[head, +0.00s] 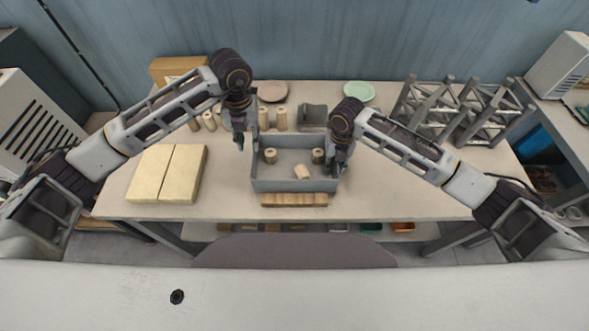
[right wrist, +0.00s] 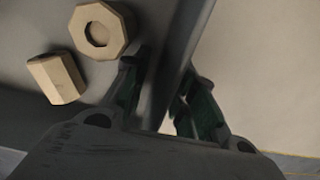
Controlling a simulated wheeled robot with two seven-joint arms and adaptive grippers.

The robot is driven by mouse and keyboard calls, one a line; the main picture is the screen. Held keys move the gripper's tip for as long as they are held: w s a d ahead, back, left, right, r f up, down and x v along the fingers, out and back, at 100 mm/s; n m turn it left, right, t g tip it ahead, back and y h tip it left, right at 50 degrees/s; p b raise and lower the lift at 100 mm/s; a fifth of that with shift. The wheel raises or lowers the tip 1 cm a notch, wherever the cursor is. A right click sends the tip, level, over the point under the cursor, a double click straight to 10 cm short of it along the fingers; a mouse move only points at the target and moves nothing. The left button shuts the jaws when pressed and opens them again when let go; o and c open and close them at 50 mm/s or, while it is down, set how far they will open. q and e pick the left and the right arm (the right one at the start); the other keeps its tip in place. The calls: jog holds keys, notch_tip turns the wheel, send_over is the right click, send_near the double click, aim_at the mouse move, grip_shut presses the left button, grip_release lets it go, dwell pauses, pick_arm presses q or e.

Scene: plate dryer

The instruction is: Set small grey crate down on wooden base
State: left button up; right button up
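The small grey crate (head: 272,186) is at the front middle of the table, with a few wooden pieces inside. The wooden base (head: 294,200) shows below its front wall; I cannot tell whether the crate touches it. My right gripper (head: 338,164) is at the crate's right wall. In the right wrist view its fingers (right wrist: 164,88) are on either side of the crate wall (right wrist: 184,45) and look closed on it. My left gripper (head: 246,143) is at the crate's left wall, its fingers apart, one clearly outside the crate.
Two pale yellow blocks (head: 167,174) lie left of the crate. Wooden cylinders (head: 281,119), a pink plate (head: 273,91), a green plate (head: 358,91) and a grey holder (head: 313,117) stand behind. A metal rack (head: 462,108) is at the back right. The table's front right is clear.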

jog(key=shift+r, duration=0.15)
jog(key=shift+r, duration=5.85)
jog(key=shift+s+f, duration=0.1)
jog(key=shift+s, duration=0.05)
